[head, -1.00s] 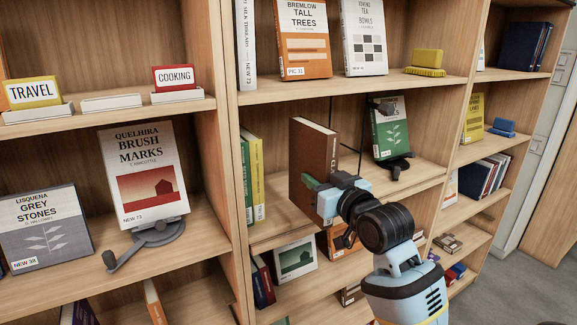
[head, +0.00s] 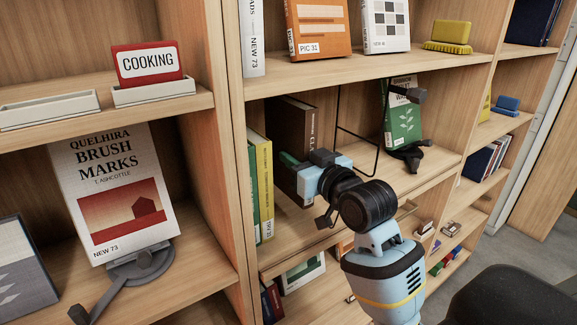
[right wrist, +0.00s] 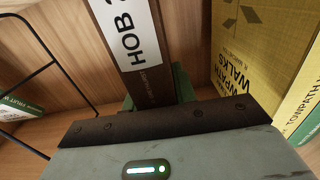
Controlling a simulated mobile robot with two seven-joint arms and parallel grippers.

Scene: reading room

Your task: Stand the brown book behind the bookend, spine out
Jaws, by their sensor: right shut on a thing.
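The brown book (head: 292,122) is upright inside the middle shelf bay, its lettered spine facing out. In the right wrist view its spine (right wrist: 160,90) carries a white call label. My right gripper (head: 302,172) is shut on the book's lower part at the spine side; its green fingertips also show in the right wrist view (right wrist: 155,100). The bookend, a thin black wire frame (head: 338,120), stands right of the book, with a gap between them; it also shows in the right wrist view (right wrist: 52,65). The book's bottom edge is largely hidden. My left gripper is out of view.
A yellow book (head: 264,188) and a green one (head: 253,195) stand upright left of the brown book, by the divider. A green book (head: 402,118) on a black stand is right of the bookend. The shelf above holds displayed books. A dark rounded thing (head: 515,298) is lower right.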

